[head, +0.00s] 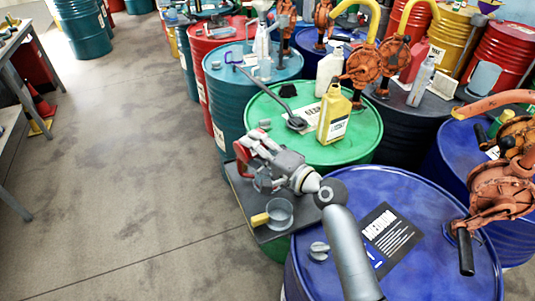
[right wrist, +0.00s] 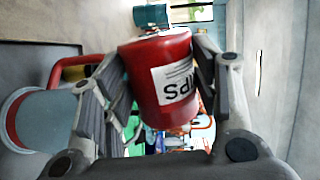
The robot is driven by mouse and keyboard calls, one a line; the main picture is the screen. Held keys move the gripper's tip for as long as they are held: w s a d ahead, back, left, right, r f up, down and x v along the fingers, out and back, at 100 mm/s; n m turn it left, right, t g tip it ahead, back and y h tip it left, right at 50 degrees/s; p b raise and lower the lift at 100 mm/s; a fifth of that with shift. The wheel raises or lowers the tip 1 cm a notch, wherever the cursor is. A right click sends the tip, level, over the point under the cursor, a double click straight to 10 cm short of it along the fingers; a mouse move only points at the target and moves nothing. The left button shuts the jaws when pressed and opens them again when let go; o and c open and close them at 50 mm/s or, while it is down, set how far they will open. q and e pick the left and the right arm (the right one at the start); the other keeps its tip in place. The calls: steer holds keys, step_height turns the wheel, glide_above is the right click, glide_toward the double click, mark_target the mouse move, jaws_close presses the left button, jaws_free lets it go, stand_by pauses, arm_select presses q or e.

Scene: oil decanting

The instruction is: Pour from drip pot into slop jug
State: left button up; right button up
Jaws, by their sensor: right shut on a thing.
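The drip pot (right wrist: 160,82) is a red cylinder with a white label, part of whose lettering reads "IPS". My right gripper (right wrist: 155,95) is shut on it, one finger on each side, in the right wrist view. In the head view the red pot (head: 247,152) is partly hidden by my right gripper (head: 264,168), above the dark board. The clear jug with a yellow handle (head: 281,213), which looks like the slop jug, stands on that board, apart from and below the gripper. I cannot tell its contents or whether any flows. My left gripper is out of view.
The dark board (head: 240,198) lies beside the blue drum (head: 308,265), which bears a black "MEDIUM" card (head: 388,238). The green drum (head: 365,140) behind holds a yellow can (head: 334,115). An orange pump (head: 498,190) stands right. Bare floor (head: 120,170) lies left.

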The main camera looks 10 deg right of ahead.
steer(key=shift+w+d+r+m+p, duration=0.1)
steer(key=shift+r+m+p, duration=0.25)
steer(key=shift+m, duration=0.2)
steer(key=shift+d+r+m+p, duration=0.1)
steer(key=shift+r+m+p, duration=0.1)
steer(key=shift+m+p, duration=0.3)
stand_by(0.8)
steer(key=shift+d+f+m, duration=0.1)
steer(key=shift+f+m, duration=0.15)
steer(key=shift+m, duration=0.2)
steer(key=shift+f+m+t+y, duration=0.15)
steer(key=shift+m+t+y, duration=0.15)
steer(key=shift+d+f+b, duration=0.1)
steer(key=shift+b, duration=0.2)
steer(key=shift+w+m, duration=0.1)
steer(key=shift+m, duration=0.2)
steer(key=shift+d+m, duration=0.1)
steer(key=shift+m, duration=0.2)
steer(key=shift+w+d+r+m+p, duration=0.1)
steer(key=shift+r+m+p, duration=0.2)
steer(key=shift+p, duration=0.1)
